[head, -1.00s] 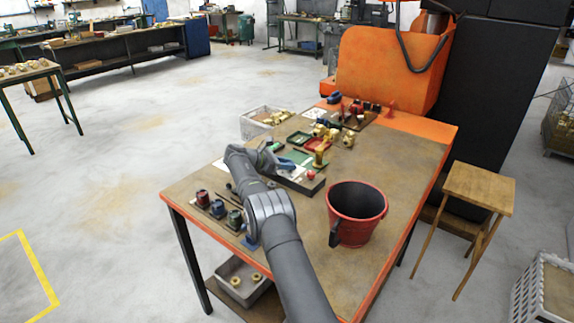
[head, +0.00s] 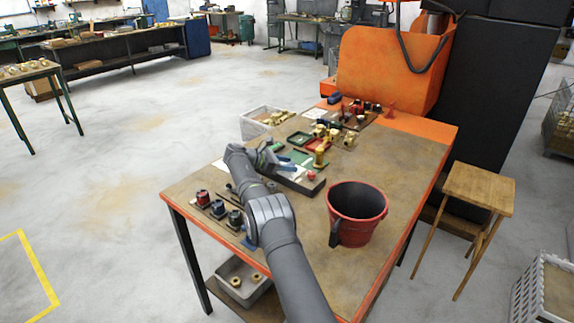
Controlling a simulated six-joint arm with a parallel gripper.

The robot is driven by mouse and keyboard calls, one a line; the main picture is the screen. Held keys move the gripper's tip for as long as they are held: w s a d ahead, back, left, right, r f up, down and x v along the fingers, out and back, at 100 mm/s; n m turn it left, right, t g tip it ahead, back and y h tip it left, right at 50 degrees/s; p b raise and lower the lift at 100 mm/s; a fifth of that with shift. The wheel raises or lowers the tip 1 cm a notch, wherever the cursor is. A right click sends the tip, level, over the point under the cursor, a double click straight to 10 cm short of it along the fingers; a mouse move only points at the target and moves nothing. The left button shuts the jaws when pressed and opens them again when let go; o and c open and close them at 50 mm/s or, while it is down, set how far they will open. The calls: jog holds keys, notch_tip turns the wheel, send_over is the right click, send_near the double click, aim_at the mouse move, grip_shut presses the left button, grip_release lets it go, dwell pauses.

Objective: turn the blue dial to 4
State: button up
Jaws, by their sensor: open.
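A row of round dials on small plates sits at the table's left front edge: a red one (head: 203,197), a dark one (head: 218,208) and a dark greenish one (head: 235,217). A blue patch (head: 249,242) shows at the near end of this row, mostly hidden by my arm; I cannot tell its number or pointer.
A red bucket (head: 356,213) stands on the table right of my arm. A grey bin (head: 243,284) is under the table. Bare tabletop lies behind the bucket.

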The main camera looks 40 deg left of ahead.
jog(key=v, duration=0.7)
jog(key=shift+s, duration=0.2)
jog(key=shift+r, duration=0.1)
jog(key=w+d+r+n+t+y, duration=0.3)
jog(key=r+n+t+y, duration=0.3)
jog(key=r+y, duration=0.3)
jog(key=s+d+f+n+g+y, duration=0.55)
jog(key=s+d, duration=0.45)
jog(key=s, duration=0.2)
jog(key=shift+n+h, duration=0.25)
jog(key=shift+n, duration=0.2)
jog(key=x, duration=1.7)
jog(key=shift+w+d+f, duration=0.1)
jog(key=shift+w, duration=0.15)
jog(key=shift+c, duration=0.4)
